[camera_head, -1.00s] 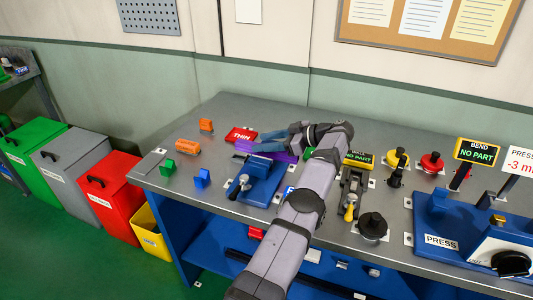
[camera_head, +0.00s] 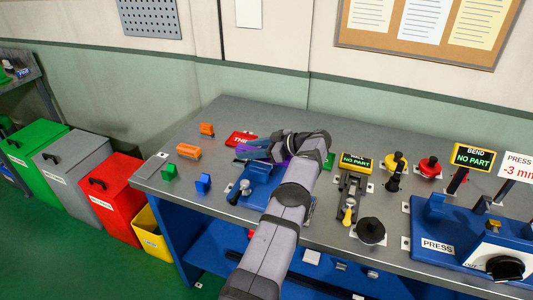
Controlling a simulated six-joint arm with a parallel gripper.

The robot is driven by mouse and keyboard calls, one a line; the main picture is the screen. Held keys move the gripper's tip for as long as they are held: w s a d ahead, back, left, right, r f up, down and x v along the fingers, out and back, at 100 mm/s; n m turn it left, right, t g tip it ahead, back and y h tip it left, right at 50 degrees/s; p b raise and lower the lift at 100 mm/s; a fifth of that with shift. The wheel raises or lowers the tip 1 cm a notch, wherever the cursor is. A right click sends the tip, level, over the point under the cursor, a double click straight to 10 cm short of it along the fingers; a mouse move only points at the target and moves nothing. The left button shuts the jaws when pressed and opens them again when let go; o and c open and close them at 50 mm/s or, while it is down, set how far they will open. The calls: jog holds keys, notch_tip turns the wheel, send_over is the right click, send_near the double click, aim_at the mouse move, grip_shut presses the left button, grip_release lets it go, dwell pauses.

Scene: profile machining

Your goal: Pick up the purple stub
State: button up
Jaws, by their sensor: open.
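The purple stub (camera_head: 282,162) lies at the blue fixture (camera_head: 258,186) near the middle of the bench. Only bits of its purple surface show, as my arm and gripper cover most of it. Whether the fingers straddle or touch the stub is hidden.
A red sign (camera_head: 240,139) stands just behind my gripper. Orange blocks (camera_head: 188,151), a green block (camera_head: 169,172) and a blue block (camera_head: 203,183) sit to the left. A yellow-knobbed device (camera_head: 350,190) and the blue press (camera_head: 460,235) stand to the right.

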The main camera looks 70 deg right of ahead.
grip_shut()
jog(key=shift+r, duration=0.15)
notch_tip(320, 180, up, 8)
jog(key=shift+r, duration=0.1)
jog(key=shift+r+p, duration=0.7)
jog(key=shift+r, duration=0.1)
